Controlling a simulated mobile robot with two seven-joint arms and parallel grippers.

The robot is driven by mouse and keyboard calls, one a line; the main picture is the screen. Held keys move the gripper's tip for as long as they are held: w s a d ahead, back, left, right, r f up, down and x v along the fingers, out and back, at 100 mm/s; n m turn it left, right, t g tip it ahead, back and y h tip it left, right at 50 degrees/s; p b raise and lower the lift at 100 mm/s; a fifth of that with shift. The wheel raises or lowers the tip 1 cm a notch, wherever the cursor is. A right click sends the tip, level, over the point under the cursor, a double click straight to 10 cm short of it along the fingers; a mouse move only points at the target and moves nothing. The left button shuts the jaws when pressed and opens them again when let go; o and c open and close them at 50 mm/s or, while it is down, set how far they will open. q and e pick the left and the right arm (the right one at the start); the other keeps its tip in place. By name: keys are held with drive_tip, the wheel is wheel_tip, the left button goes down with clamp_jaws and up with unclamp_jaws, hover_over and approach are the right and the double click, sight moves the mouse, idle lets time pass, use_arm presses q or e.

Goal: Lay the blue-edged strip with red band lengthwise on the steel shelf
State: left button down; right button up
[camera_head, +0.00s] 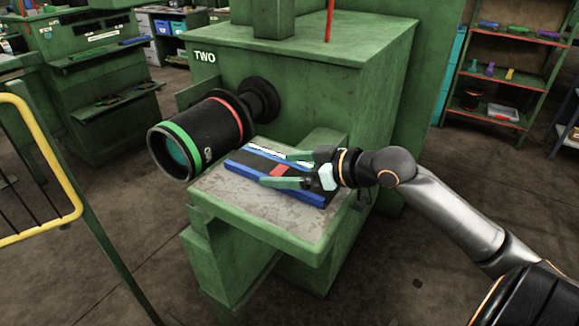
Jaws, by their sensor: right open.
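The blue-edged strip (249,161) with a red band lies flat on the steel shelf (262,214) of the green machine marked TWO. It has a dark middle, blue long edges and a red band across it near my gripper. My right gripper (277,168) reaches in from the right, open, with its two green fingers over the strip near the red band. I cannot tell whether the fingers touch the strip. Part of the strip's right side is hidden by the gripper. My left gripper is not in view.
A black cylinder (199,133) with green and red rings sticks out of the machine (320,65) just left of the strip. A yellow rail (72,190) stands at the left. A rack (497,85) with coloured parts stands at the back right. The shelf's front is bare.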

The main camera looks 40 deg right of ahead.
drive_tip(key=shift+s, duration=0.1)
drive_tip(key=v, duration=1.1)
drive_tip(key=shift+d+r, duration=0.1)
drive_tip(key=shift+d, duration=0.05)
drive_tip(key=shift+s+d+r+p, duration=0.15)
drive_tip(key=shift+s+p, duration=0.15)
drive_tip(key=shift+s, duration=0.2)
